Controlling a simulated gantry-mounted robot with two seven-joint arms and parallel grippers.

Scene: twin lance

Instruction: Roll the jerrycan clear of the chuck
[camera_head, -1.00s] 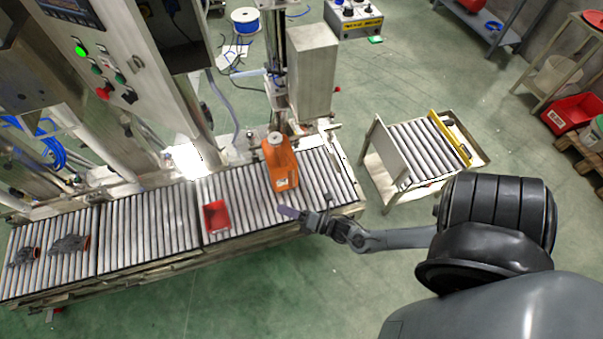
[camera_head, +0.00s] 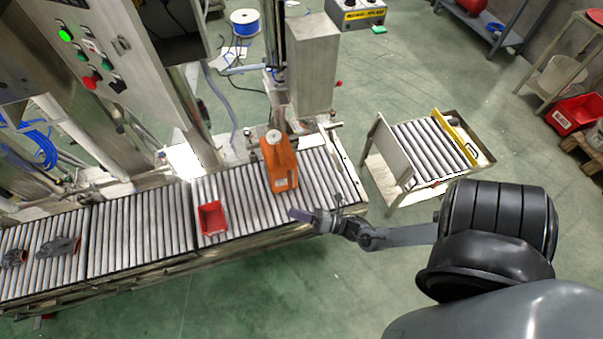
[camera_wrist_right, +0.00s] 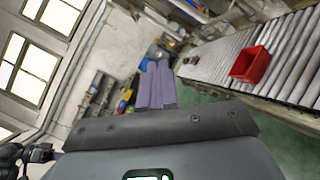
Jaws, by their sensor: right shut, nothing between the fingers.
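An orange jerrycan (camera_head: 280,166) with a pale cap stands on the roller conveyor (camera_head: 236,185), in front of the machine's upright column, which I take to be the chuck's stand (camera_head: 278,95). The chuck itself is hard to make out behind the can. My right gripper (camera_head: 300,215) is shut and empty at the conveyor's front edge, nearer to me than the jerrycan and apart from it. In the right wrist view its purple fingers (camera_wrist_right: 156,86) lie together with nothing between them. The jerrycan does not show in that view. My left gripper is not in view.
A red bin (camera_head: 211,218) sits on the rollers left of the jerrycan; it also shows in the right wrist view (camera_wrist_right: 250,64). Dark gloves (camera_head: 58,247) lie at the far left. A small roller cart (camera_head: 398,160) stands right of the conveyor, with open floor between.

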